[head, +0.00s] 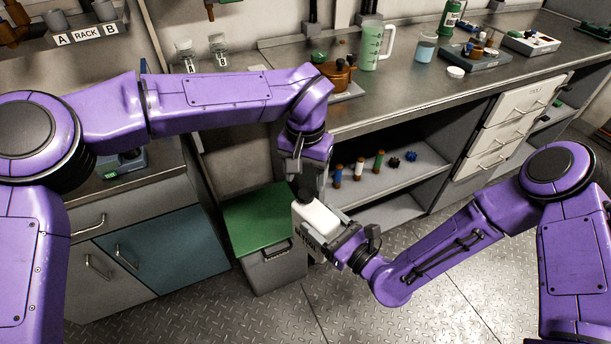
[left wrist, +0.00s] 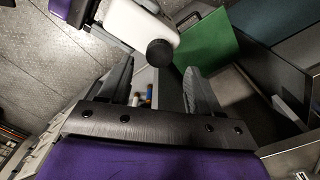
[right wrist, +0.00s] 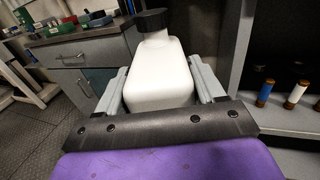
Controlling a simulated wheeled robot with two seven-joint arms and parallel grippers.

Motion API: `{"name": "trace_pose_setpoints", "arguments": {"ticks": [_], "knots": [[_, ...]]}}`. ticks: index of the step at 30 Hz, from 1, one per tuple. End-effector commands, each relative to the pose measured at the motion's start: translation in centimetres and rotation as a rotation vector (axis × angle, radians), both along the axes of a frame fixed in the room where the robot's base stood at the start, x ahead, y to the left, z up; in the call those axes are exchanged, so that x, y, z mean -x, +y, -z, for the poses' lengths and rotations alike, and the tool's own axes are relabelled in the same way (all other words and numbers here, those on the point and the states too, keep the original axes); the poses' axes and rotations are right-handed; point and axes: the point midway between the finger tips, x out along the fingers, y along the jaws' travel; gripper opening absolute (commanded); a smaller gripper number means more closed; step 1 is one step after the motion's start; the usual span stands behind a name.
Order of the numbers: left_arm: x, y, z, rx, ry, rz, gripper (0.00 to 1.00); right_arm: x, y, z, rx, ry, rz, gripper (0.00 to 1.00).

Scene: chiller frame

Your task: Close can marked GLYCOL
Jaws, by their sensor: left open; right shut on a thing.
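A white can (head: 320,221) with dark lettering on its side, too small to read surely, is held above the floor in the middle of the head view. Its black cap (left wrist: 159,52) sits at the neck; the right wrist view shows the cap (right wrist: 152,20) on top of the can (right wrist: 160,80). I cannot tell how tight it is. My right gripper (head: 338,240) is shut on the can's body. My left gripper (head: 308,182) is open above the can, pointing down, with its fingertips on either side of the cap's line, apparently not gripping it.
A green-lidded bin (head: 262,222) stands close left of the can. A bench (head: 400,105) with a pot, jug and trays runs behind, over a shelf (head: 375,183) with several small bottles. Open floor (head: 440,285) lies to the front right.

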Motion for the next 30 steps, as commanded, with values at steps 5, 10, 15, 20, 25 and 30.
{"name": "trace_pose_setpoints", "arguments": {"ticks": [5,10,15,20,25,30], "knots": [[-0.4,-0.1,-1.8,-0.030,-0.060,0.010,0.60,0.0,0.0,-0.2,-0.002,-0.002,-0.001,0.00],[-6.7,0.4,-4.2,-0.095,-0.419,0.055,0.60,0.0,0.0,-0.1,-0.002,-0.002,0.000,0.00],[-13.0,-2.1,-9.2,0.059,-0.837,-0.014,0.60,0.0,0.0,-0.1,-0.002,-0.002,0.000,0.00],[-15.3,-6.7,-14.3,0.375,-1.076,-0.029,0.60,0.0,0.0,-0.1,-0.002,-0.002,0.000,0.00],[-13.9,-11.6,-17.1,0.722,-1.061,0.024,0.60,0.0,0.0,-0.1,-0.002,-0.002,0.000,0.00],[-10.5,-15.0,-16.6,0.940,-0.826,0.072,0.60,0.0,0.0,-0.1,-0.002,-0.002,0.000,0.00]]}}
